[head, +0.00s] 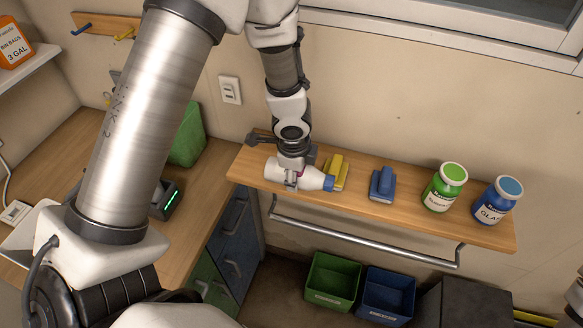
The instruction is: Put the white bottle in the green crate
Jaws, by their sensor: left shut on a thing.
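The white bottle (311,180) with a blue cap lies on its side at the left end of the wooden wall shelf (409,216). My left gripper (291,183) reaches down from above and is shut on the bottle's body. I cannot tell whether the bottle still touches the shelf. The green crate (331,283) stands low on the floor below the shelf and looks empty. My right gripper is not in view; only a bit of dark hardware shows at the right edge.
A yellow brush (341,174), a blue brush (382,184), a green-lidded jar (445,187) and a blue-lidded jar (498,200) share the shelf. A metal rail (365,241) runs below it. A blue crate (387,296) stands right of the green one.

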